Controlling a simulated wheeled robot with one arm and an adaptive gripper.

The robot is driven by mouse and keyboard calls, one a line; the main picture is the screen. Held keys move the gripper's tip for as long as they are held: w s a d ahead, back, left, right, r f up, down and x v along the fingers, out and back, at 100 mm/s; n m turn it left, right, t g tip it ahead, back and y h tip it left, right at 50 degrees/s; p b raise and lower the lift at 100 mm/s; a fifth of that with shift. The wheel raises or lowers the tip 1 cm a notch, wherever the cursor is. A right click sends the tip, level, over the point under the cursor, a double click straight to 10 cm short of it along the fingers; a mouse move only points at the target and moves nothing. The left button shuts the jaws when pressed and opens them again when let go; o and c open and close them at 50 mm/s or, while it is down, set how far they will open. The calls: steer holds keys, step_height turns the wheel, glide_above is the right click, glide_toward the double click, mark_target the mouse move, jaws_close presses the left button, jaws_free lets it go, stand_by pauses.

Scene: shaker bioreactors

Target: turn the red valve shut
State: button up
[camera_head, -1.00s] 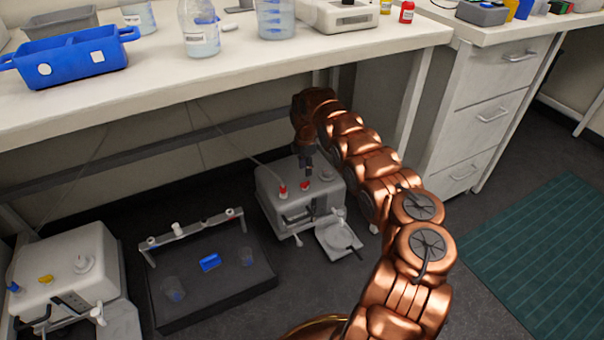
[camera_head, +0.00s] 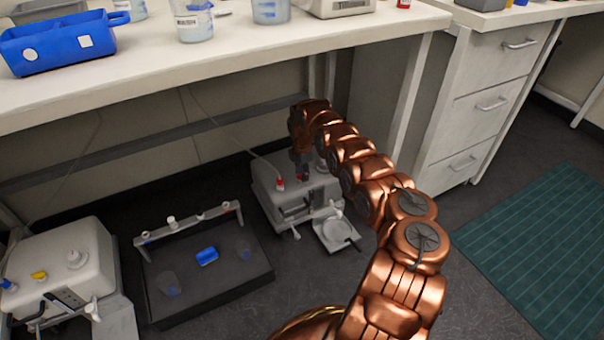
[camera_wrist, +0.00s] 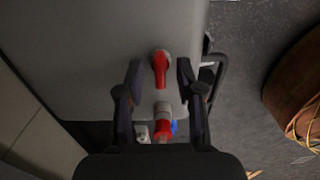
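The red valve (camera_wrist: 160,70) shows in the wrist view as a red handle on a grey hub, on top of a light grey shaker bioreactor (camera_wrist: 100,50). Its handle points toward the bottom of the picture. My gripper (camera_wrist: 160,78) is open, with one finger on each side of the handle and a gap on both sides. In the head view my gripper (camera_head: 302,168) points down over the bioreactor (camera_head: 268,200), and a bit of the valve (camera_head: 302,178) shows under it. A second red-and-white fitting (camera_head: 280,183) with a tube stands left of it.
The bioreactor stands on the floor under a white bench (camera_head: 200,75), whose edge is above and near my arm. A black tray (camera_head: 180,315) with a blue piece (camera_head: 207,256) lies to the left. Another bioreactor (camera_head: 75,255) stands far left. Drawers (camera_head: 480,120) stand right.

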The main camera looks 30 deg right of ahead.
jaws_close()
steer(key=shift+r+p, duration=0.15)
steer(key=shift+p, duration=0.35)
steer(key=m+p, duration=0.2)
steer(key=shift+s+a+r+p, duration=0.1)
steer(key=shift+a+r+p, duration=0.05)
steer(key=shift+p, duration=0.15)
steer(key=m+p, duration=0.3)
steer(key=shift+m, duration=0.4)
steer(key=shift+f+m+p, duration=0.2)
steer(key=shift+m+p, duration=0.3)
steer(key=shift+m, duration=0.4)
steer(key=m+p, duration=0.1)
steer(key=m, duration=0.3)
steer(key=m+p, duration=0.1)
steer(key=m, duration=0.5)
steer(key=shift+f, duration=0.1)
steer(key=shift+m, duration=0.3)
